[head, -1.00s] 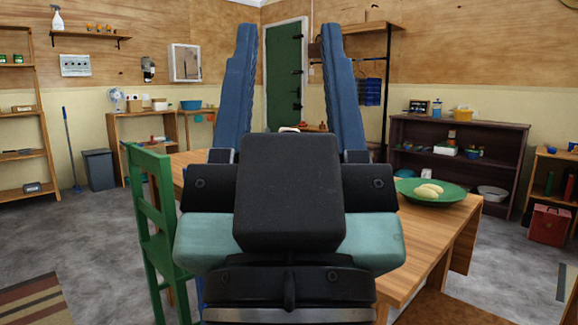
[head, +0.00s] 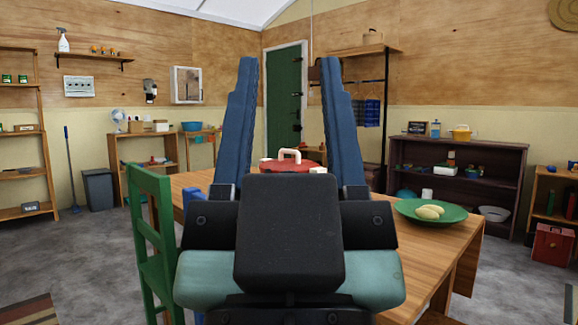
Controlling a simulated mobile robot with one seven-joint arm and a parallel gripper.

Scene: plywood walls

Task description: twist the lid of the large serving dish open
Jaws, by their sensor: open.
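My gripper (head: 290,125) is open, its two blue fingers pointing up and apart in the middle of the head view, with nothing between them in hand. Beyond it, on the wooden table, a red lid (head: 291,165) with a pale loop handle (head: 289,155) shows low between the fingers. This looks like the large serving dish's lid. My gripper's dark body hides the front of it, and the dish under it is hidden. The gripper appears apart from the lid and nearer to me.
The wooden table (head: 440,243) carries a green plate (head: 452,214) with pale rolls (head: 429,211) at right. A green chair (head: 152,225) stands at the table's left side. A small white item (head: 318,170) sits beside the lid. Grey floor lies open at left.

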